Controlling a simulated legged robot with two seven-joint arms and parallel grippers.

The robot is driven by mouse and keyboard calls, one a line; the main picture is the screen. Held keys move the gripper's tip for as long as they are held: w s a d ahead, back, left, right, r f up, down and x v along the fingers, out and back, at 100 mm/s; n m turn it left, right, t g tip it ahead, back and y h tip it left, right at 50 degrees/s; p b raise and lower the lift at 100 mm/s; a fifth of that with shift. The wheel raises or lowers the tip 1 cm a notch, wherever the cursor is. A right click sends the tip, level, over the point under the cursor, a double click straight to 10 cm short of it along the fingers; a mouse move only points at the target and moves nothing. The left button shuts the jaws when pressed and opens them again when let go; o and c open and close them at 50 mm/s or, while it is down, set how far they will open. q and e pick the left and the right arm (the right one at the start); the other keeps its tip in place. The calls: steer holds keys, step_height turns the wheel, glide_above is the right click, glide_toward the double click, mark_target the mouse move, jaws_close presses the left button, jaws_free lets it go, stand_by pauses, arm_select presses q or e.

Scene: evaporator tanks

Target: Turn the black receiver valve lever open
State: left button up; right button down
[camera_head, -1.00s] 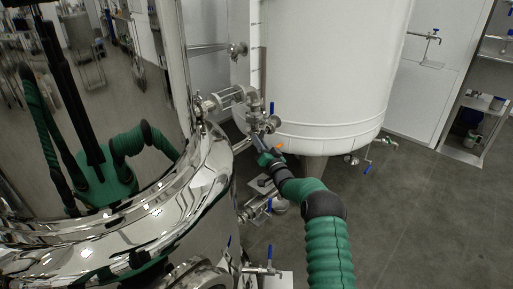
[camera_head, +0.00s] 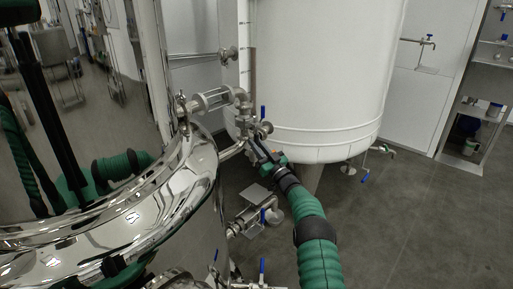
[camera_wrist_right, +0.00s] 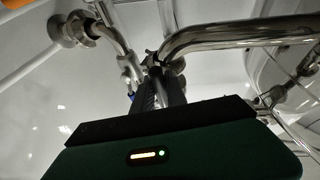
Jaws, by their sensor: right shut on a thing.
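My right gripper (camera_head: 259,148) reaches from the lower right to the steel valve assembly (camera_head: 243,122) between the polished tank and the white tank. It is shut at the valve, on what appears to be the black receiver valve lever. The lever itself is mostly hidden by the dark fingers, so its exact angle cannot be told. In the right wrist view the dark fingers (camera_wrist_right: 150,92) point up to a small steel fitting beneath a bent steel pipe (camera_wrist_right: 215,38). My left gripper is not in view; only reflections of my arms show in the polished tank.
The polished tank (camera_head: 120,215) fills the left side, and the white tank (camera_head: 320,90) stands behind the valve. Blue-handled valves (camera_head: 264,213) sit below on the piping. A steel shelf (camera_head: 470,140) stands at the right. Grey floor (camera_head: 420,220) is clear at the right.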

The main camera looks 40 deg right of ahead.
steer(key=shift+d+f, duration=0.1)
steer(key=shift+f, duration=0.15)
steer(key=c, duration=1.3)
jaws_free()
steer(key=shift+d, duration=0.1)
steer(key=shift+c, duration=0.2)
steer(key=shift+r, duration=0.1)
steer(key=shift+s, duration=0.15)
steer(key=p+v, duration=0.7)
steer(key=v, duration=0.9)
steer(key=shift+s+f+p, duration=0.25)
steer(key=shift+p, duration=0.15)
